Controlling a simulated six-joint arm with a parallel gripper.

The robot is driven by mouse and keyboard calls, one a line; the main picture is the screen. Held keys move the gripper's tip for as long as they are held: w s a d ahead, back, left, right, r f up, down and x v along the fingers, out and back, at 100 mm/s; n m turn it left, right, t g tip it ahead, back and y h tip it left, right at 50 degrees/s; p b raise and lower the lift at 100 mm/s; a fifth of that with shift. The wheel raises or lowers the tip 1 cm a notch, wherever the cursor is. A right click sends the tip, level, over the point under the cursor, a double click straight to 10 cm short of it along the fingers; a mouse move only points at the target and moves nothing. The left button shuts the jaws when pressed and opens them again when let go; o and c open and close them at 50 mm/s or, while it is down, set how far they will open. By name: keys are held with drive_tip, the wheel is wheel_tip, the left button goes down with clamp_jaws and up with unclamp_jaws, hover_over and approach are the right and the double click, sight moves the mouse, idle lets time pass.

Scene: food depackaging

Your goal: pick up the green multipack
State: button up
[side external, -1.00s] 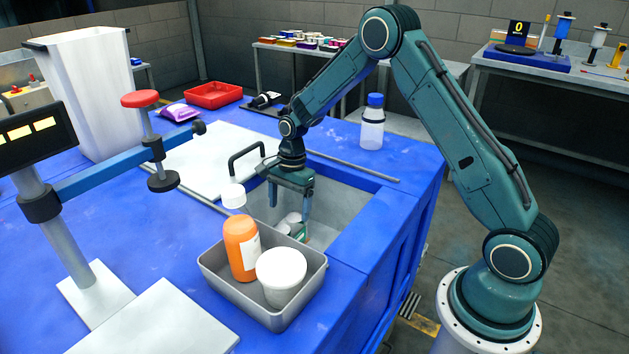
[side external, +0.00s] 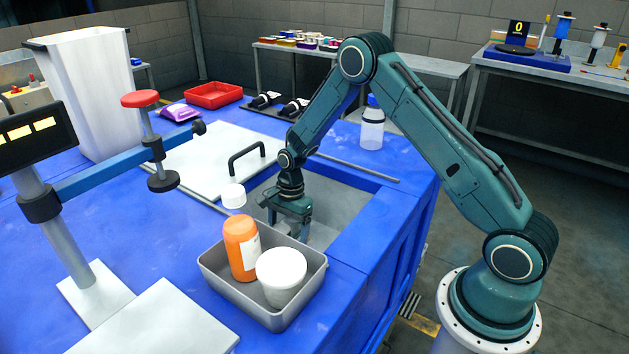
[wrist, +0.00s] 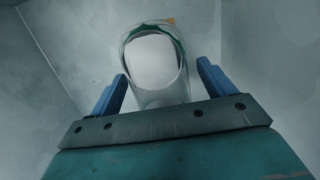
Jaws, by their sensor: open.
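The multipack (wrist: 155,60) shows in the wrist view as a white rounded end with a green band round its rim, on the grey floor of the sunken bin. My gripper (wrist: 160,85) is open, with one blue finger to the left of the white piece and one to the right. I cannot tell whether the fingers touch it. In the side view my gripper (side external: 297,232) is down inside the bin, pointing downwards. The multipack is hidden there behind my gripper and the grey tray.
The bin (side external: 345,215) has grey walls and a blue rim. A grey tray (side external: 222,282) with an orange bottle (side external: 240,245) and a white tub (side external: 281,268) stands at its near edge. A white lid with a black handle (side external: 246,158) lies behind. A clear blue-capped bottle (side external: 372,130) stands beyond.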

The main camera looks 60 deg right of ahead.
drive_tip(key=shift+a+f, duration=0.15)
drive_tip(key=shift+f, duration=0.75)
drive_tip(key=shift+c, duration=0.4)
drive_tip(key=c, duration=1.3)
drive_tip(key=shift+r, duration=0.2)
wheel_tip(320, 180, up, 20)
drive_tip(key=shift+f, duration=0.1)
